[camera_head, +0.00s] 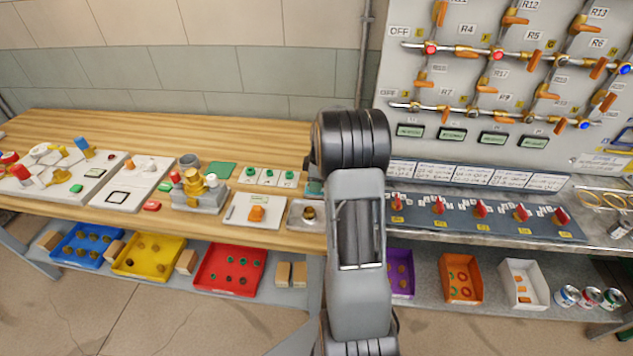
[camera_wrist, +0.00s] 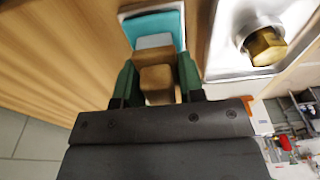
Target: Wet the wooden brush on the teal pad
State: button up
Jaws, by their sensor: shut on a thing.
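My gripper (camera_wrist: 157,78) shows in the wrist view, its two dark green fingers closed on the wooden brush (camera_wrist: 157,88). The brush is a brown block with a pale grey end (camera_wrist: 155,41) pointing toward the teal pad. The teal pad (camera_wrist: 153,24) lies in a pale shallow tray just beyond the brush. The grey end overlaps the pad's near side in the picture; I cannot tell whether it touches. In the head view a sliver of the teal pad (camera_head: 314,188) shows left of my arm, and my arm hides the gripper and brush.
A metal tray (camera_head: 304,222) with a brass hex piece (camera_wrist: 265,46) stands close beside the pad. A white board with an orange block (camera_head: 257,212) lies left of it. The valve panel (camera_head: 470,80) rises behind, and red-knobbed switches (camera_head: 480,210) are to the right.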

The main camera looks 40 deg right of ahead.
jog(key=shift+r+p, duration=2.15)
jog(key=shift+r, duration=1.35)
